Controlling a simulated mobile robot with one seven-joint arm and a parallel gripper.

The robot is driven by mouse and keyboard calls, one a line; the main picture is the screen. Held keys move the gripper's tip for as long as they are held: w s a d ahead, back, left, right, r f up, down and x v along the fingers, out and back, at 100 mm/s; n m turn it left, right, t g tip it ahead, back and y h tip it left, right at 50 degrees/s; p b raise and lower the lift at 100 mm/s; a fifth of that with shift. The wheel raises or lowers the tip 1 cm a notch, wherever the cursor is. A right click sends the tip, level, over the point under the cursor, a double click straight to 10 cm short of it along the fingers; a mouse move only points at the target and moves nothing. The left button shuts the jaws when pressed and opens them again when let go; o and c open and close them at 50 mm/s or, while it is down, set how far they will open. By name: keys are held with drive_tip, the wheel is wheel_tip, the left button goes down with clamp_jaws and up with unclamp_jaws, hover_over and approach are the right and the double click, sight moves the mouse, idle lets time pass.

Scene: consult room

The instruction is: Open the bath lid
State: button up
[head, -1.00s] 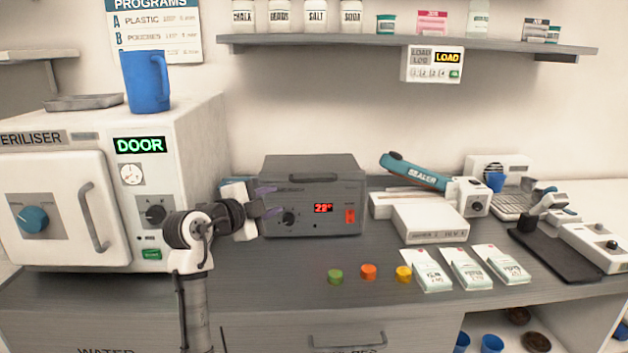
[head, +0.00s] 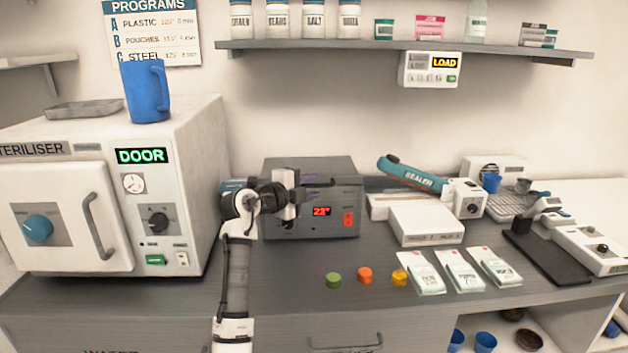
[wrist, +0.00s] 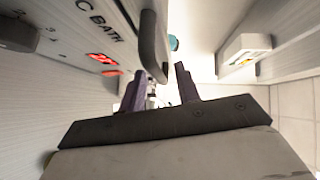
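The bath (head: 335,220) is a grey box on the counter, with a red lit display and a red switch on its front. Its lid (head: 325,165) is down. My gripper (head: 308,187) is in front of the upper part of the bath and partly hides its front. In the wrist view, the bath front (wrist: 75,35) is at the left with its lettering. A dark handle bar (wrist: 148,45) sticks out from it, just beyond my purple fingers (wrist: 162,80). The fingers are apart, with nothing clearly between them. I cannot tell whether the left finger touches the handle.
The white steriliser (head: 185,200) stands close to the left of the bath. Green (head: 334,280), orange (head: 365,275) and yellow (head: 399,278) caps lie in front. White boxes (head: 425,222) and the sealer (head: 412,174) are at the right. A shelf (head: 400,47) hangs above.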

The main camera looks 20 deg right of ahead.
drive_tip(key=shift+x, duration=0.8)
drive_tip(key=shift+c, duration=0.3)
clamp_jaws()
